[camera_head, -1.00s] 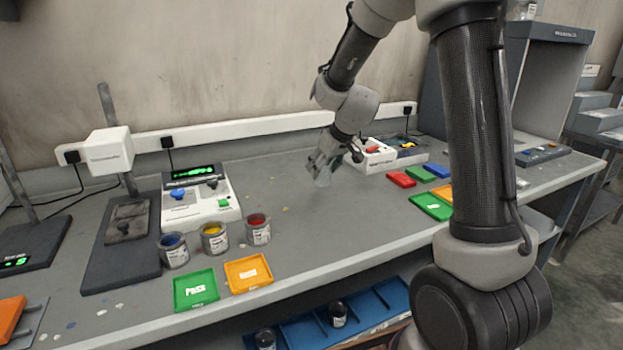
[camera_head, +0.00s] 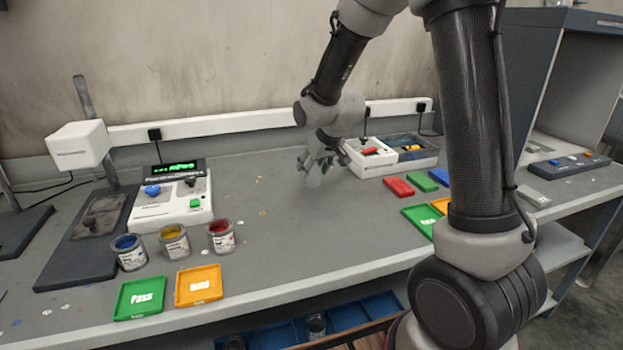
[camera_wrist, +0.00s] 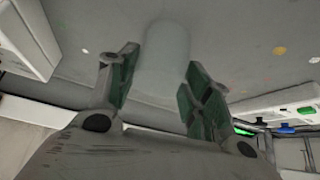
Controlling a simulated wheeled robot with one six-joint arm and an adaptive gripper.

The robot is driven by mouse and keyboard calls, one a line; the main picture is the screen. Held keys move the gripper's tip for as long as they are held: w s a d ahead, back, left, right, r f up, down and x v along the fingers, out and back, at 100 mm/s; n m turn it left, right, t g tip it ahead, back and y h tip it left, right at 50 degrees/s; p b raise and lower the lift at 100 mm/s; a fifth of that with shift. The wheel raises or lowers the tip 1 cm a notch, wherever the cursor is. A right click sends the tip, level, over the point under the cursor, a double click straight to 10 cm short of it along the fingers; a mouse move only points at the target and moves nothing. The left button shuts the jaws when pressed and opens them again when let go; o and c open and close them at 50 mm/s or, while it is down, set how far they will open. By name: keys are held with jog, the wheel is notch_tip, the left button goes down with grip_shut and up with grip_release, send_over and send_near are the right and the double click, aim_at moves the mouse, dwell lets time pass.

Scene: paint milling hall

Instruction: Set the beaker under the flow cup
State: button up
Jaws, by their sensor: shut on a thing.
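My gripper (camera_head: 318,166) is shut on the beaker, a clear, pale vessel. In the head view the beaker (camera_head: 315,178) shows faintly below the fingers, above or at the grey bench; I cannot tell whether it touches the bench. In the wrist view the beaker (camera_wrist: 166,58) stands between the green finger pads (camera_wrist: 160,90). I cannot make out the flow cup for sure in either view.
A white device with a green display (camera_head: 175,200) stands left on the bench. Several paint cans (camera_head: 174,242) and the green Pass tray (camera_head: 140,297) lie before it. A white unit with a red part (camera_head: 372,155) is right of my gripper.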

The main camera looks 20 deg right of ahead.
aim_at(313, 177)
jog(key=shift+f, duration=1.75)
jog(key=shift+f, duration=0.1)
jog(key=o, duration=0.9)
